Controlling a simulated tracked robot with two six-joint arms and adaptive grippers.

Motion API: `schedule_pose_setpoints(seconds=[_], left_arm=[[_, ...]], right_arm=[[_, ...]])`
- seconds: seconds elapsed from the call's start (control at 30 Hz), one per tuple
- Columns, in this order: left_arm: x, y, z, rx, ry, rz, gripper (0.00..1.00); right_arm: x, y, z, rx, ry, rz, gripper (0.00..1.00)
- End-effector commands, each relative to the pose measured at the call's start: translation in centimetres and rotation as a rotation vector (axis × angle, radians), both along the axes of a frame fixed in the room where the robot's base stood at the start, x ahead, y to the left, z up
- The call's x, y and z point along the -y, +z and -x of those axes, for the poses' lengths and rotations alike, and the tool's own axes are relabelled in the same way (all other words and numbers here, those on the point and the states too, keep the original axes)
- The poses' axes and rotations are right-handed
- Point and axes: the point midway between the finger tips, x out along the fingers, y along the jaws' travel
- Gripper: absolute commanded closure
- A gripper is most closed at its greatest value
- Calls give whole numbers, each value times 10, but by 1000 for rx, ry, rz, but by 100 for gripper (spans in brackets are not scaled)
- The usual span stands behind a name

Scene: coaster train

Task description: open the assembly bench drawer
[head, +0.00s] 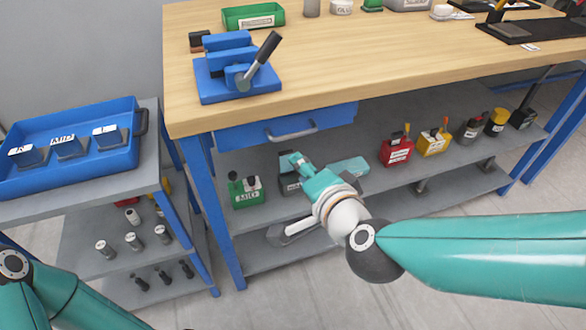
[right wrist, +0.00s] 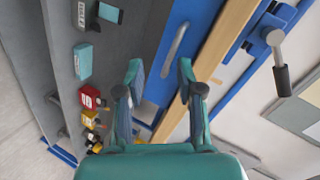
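The assembly bench drawer (head: 235,136) is a blue front under the wooden bench top (head: 350,60), and it looks closed. Its grey bar handle (head: 291,132) runs along the front. My right gripper (head: 297,162) is below and in front of the handle in the head view. In the right wrist view my right gripper (right wrist: 160,72) is open and empty. There the handle (right wrist: 175,54) lies ahead, lined up between the two fingertips, and the drawer front (right wrist: 190,30) is behind it. I see no contact. My left gripper is out of view; only my left arm shows.
Below the drawer, a grey shelf (head: 365,130) holds a green container (head: 245,190), a red one (head: 396,150) and a yellow one (head: 434,141). A blue vise (head: 235,70) stands on the bench top. A cart at left carries a blue tray (head: 75,122).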

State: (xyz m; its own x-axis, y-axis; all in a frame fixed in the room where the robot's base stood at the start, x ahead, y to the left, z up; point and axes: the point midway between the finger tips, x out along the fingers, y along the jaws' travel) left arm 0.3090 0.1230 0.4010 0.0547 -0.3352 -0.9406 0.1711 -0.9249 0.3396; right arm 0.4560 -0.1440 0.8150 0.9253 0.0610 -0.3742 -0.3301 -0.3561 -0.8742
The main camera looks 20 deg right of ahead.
Motion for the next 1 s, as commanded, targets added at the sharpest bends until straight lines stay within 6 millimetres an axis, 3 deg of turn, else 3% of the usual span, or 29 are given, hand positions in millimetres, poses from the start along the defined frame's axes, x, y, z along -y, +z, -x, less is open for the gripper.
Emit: schedule_pose_setpoints(seconds=[0.03,0.1,0.3,0.57,0.93,1.0], left_arm=[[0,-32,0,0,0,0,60],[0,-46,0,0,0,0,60],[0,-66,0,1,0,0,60],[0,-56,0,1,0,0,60],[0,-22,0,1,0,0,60],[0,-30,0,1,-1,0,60]], right_arm=[[3,-6,10,51,-28,-72,63],[8,2,21,94,-66,-159,63],[18,13,41,149,-121,-311,63],[21,17,31,156,-135,-329,63],[19,8,-12,147,-132,-326,63],[18,-1,-28,150,-132,-329,63]])
